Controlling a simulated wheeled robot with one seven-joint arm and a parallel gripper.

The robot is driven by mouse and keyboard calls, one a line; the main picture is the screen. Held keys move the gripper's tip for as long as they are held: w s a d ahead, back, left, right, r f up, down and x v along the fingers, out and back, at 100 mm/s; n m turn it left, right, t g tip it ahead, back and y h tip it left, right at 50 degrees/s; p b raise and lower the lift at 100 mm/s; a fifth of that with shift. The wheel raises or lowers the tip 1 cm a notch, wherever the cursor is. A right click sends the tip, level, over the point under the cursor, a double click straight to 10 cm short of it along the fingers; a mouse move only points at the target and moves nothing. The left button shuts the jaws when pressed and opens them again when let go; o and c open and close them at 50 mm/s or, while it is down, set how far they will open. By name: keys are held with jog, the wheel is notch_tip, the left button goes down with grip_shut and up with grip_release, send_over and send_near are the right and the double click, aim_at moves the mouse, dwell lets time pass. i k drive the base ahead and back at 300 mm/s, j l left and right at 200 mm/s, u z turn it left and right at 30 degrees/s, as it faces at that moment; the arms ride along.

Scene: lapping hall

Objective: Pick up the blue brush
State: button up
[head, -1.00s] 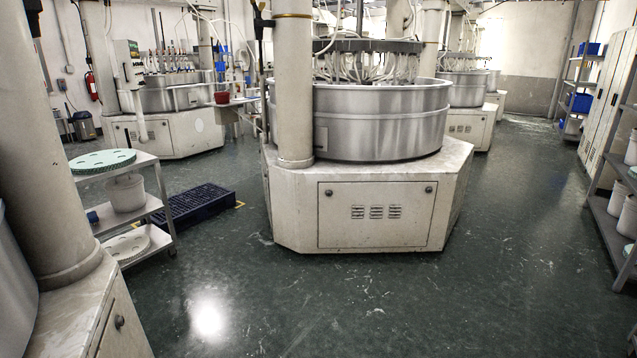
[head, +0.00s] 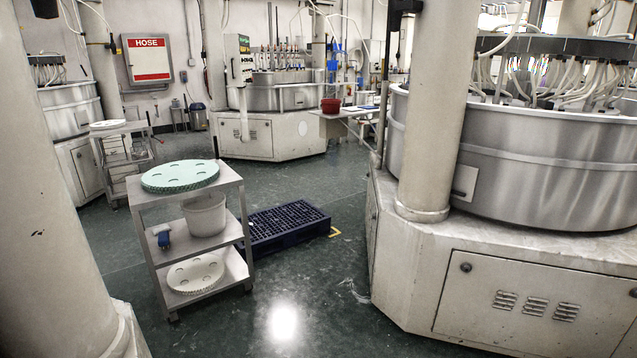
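A small blue object, probably the blue brush (head: 163,240), lies on the middle shelf of a grey cart (head: 152,274) at the left of the head view. It sits to the left of a white bucket (head: 204,214) on the same shelf. It is small, and its bristles cannot be made out clearly. My gripper is not in view.
The cart carries a green disc (head: 180,176) on top and a white disc (head: 195,274) below. A dark blue pallet (head: 284,226) lies behind it. A large lapping machine (head: 470,260) fills the right. Open green floor (head: 330,300) lies between cart and machine.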

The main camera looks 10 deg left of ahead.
aim_at(163, 242)
jog(key=i+j+u, duration=0.2)
jog(key=i, duration=0.6)
jog(key=i+l+u, duration=0.2)
jog(key=i, duration=0.55)
jog(key=i+l+u, duration=0.2)
jog(key=i, duration=0.6)
jog(key=i+j+u, duration=0.15)
jog(key=i+u, duration=0.25)
jog(key=i, duration=0.25)
jog(key=i+u, duration=0.4)
jog(key=i, duration=0.25)
jog(key=i+l+u, duration=0.4)
jog(key=i, duration=0.25)
jog(key=i+u, duration=0.35)
jog(key=i, duration=0.45)
